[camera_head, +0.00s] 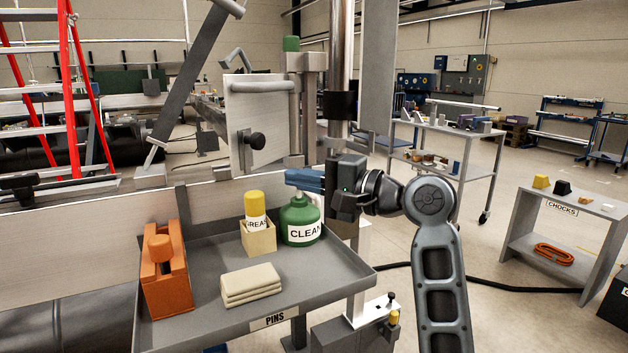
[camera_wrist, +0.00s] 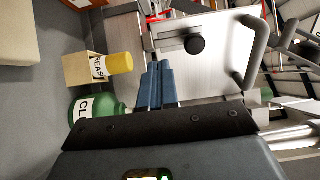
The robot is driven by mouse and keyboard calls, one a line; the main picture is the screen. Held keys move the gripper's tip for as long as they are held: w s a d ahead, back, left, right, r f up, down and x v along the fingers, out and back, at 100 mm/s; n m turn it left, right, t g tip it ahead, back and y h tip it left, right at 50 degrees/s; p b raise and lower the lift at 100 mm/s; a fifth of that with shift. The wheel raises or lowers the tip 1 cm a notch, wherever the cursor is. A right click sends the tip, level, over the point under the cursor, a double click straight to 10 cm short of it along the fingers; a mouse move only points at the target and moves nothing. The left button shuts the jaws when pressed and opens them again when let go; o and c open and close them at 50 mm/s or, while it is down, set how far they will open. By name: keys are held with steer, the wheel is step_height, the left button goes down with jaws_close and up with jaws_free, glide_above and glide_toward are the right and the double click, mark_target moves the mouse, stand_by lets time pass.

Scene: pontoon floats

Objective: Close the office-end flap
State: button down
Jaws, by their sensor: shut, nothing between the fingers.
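A pale metal panel (camera_head: 262,150), which looks like the flap, stands upright behind the tray. It bears a black round knob (camera_head: 257,141) and a grey tubular handle along its top edge. I cannot tell which end it belongs to or whether it is latched. My gripper (camera_head: 288,178) is shut and empty, its blue fingers pointing left just in front of the panel's lower right part. In the wrist view, the shut fingers (camera_wrist: 158,66) point toward the panel (camera_wrist: 215,65), with the knob (camera_wrist: 195,45) beyond them. I cannot tell whether they touch the panel.
A grey tray (camera_head: 205,318) labelled PINS lies below my gripper. It holds an orange block (camera_head: 168,280), folded cloths (camera_head: 251,285), a yellow-capped grease container (camera_head: 256,208) and a green CLEAN bottle (camera_head: 299,222). A metal post (camera_head: 340,60) rises behind my gripper.

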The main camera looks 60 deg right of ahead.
mark_target(244, 166)
steer(key=w, duration=0.8)
steer(key=shift+w, duration=0.35)
steer(key=shift+a+p, duration=0.1)
steer(key=shift+p, duration=0.3)
steer(key=h+p, duration=0.1)
steer(key=w+m+p, duration=0.1)
steer(key=w+h+p, duration=0.1)
steer(key=shift+w+a+r+m+h, duration=0.15)
steer(key=shift+a+r+m+h, duration=0.1)
steer(key=shift+m+h, duration=0.05)
steer(key=w+d+m+h+p, duration=0.1)
steer(key=w+h+p, duration=0.1)
steer(key=w, duration=0.6)
steer(key=shift+w+d+f+g+p, duration=0.2)
steer(key=shift+w+g+p, duration=0.1)
steer(key=shift+p, duration=0.55)
steer(key=shift+r, duration=0.1)
